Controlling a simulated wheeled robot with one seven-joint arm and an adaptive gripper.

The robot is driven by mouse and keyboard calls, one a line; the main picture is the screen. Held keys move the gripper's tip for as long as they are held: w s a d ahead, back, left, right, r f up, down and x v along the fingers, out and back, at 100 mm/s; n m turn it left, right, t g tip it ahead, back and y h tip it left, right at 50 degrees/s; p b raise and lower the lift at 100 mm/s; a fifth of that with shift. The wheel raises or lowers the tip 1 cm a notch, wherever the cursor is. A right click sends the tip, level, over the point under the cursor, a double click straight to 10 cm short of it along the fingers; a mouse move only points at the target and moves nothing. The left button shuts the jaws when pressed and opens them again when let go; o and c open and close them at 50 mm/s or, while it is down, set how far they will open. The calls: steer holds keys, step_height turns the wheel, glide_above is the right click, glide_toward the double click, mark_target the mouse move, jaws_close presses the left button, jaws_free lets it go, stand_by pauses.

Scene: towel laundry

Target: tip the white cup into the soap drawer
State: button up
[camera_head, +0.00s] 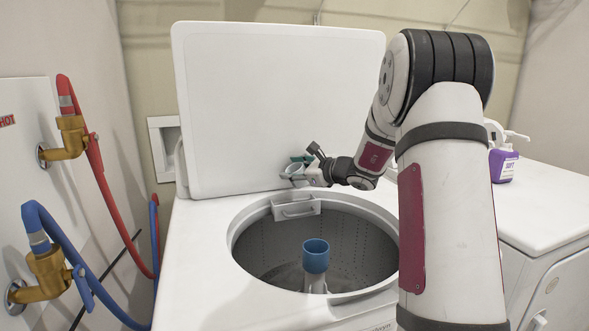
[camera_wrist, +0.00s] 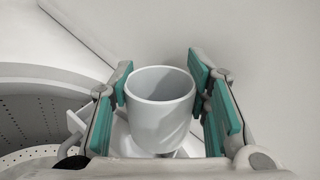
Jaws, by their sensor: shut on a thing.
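The white cup (camera_wrist: 160,112) is held between the teal pads of my gripper (camera_wrist: 162,98) in the wrist view, its round mouth facing the camera. I cannot see what is in it. In the head view my gripper (camera_head: 303,165) is shut on the cup (camera_head: 292,170) at the back rim of the washer, near the raised lid. The soap drawer (camera_head: 296,209) sits at the back of the tub opening, just below the cup. The cup is above it and apart from it. In the wrist view the drawer shows only partly, behind the cup and left finger.
The open washer tub has a blue-topped agitator (camera_head: 316,256) in its middle. The white lid (camera_head: 270,110) stands upright behind the gripper. A purple bottle (camera_head: 503,165) stands on the machine at right. Red and blue hoses (camera_head: 88,170) hang at left.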

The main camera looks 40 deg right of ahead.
mark_target(297, 183)
steer(key=shift+a+f+n+g+h, duration=0.15)
steer(key=shift+n+g+h, duration=0.2)
steer(key=shift+n, duration=0.45)
steer(key=f+n+h+b, duration=0.1)
steer(key=f+n+g+b, duration=0.1)
steer(key=f+b, duration=0.1)
steer(key=f+n+h+b, duration=0.1)
steer(key=shift+d+f+n+g+h+b, duration=0.3)
steer(key=shift+f+g+h, duration=0.05)
steer(key=shift+f+n+h+b, duration=0.1)
steer(key=shift+n+h+b, duration=0.2)
steer(key=shift+b, duration=0.15)
steer(key=n+g+h+b, duration=0.1)
steer(key=n+h+b, duration=0.1)
steer(key=b, duration=0.3)
steer(key=shift+n, duration=0.3)
steer(key=shift+n+h+b, duration=0.6)
steer(key=shift+h+b, duration=0.1)
steer(key=shift+b, duration=0.05)
steer(key=shift+s+d+r+n+h+b, duration=0.1)
steer(key=shift+d+r+n+h+b, duration=0.05)
steer(key=shift+r+n+h+b, duration=0.35)
steer(key=shift+f+g, duration=0.15)
steer(key=shift+g, duration=0.15)
